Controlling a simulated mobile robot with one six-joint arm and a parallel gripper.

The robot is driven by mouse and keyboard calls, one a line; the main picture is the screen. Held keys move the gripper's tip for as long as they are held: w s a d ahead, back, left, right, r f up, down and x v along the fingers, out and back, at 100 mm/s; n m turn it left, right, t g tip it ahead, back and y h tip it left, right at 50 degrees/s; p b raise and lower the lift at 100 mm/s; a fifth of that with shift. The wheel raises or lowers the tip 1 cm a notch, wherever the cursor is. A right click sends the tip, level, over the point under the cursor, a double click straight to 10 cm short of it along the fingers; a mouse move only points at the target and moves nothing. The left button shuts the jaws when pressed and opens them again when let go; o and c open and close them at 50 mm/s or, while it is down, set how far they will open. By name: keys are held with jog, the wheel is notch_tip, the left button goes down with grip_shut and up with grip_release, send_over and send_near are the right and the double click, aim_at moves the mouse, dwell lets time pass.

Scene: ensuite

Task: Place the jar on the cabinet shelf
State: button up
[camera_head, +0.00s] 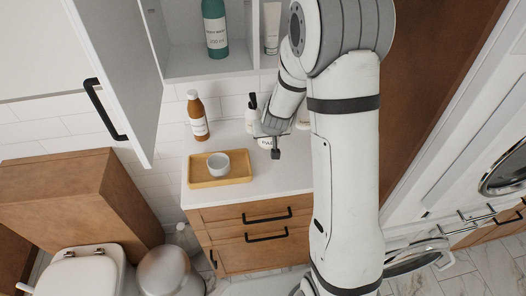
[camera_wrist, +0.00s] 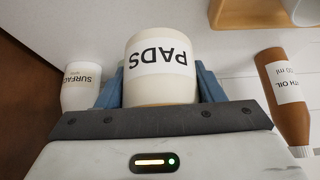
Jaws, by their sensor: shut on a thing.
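A cream jar with a white label reading PADS (camera_wrist: 160,62) sits between the blue fingers of my gripper (camera_wrist: 158,88) in the wrist view. My gripper is shut on it. In the head view my gripper (camera_head: 270,132) is low over the counter, and the jar (camera_head: 265,143) is mostly hidden behind it. I cannot tell whether the jar still touches the counter. The white wall cabinet (camera_head: 160,45) is at the top, its door (camera_head: 110,70) swung open to the left. Its shelf floor (camera_head: 205,65) holds a teal body wash bottle (camera_head: 215,30) and a pale tube (camera_head: 271,28).
A brown bottle (camera_head: 197,116) stands on the white counter (camera_head: 240,192) left of my gripper. A wooden tray (camera_head: 235,180) with a small grey bowl (camera_head: 218,164) is in front. A white bottle labelled SURFACE (camera_wrist: 80,88) stands close beside the jar. The cabinet shelf has room beside the teal bottle.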

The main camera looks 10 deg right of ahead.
jog(key=shift+a+f+b, duration=0.1)
jog(key=shift+f+b, duration=1.5)
jog(key=shift+f, duration=1.7)
jog(key=shift+f, duration=0.1)
jog(key=o, duration=1.4)
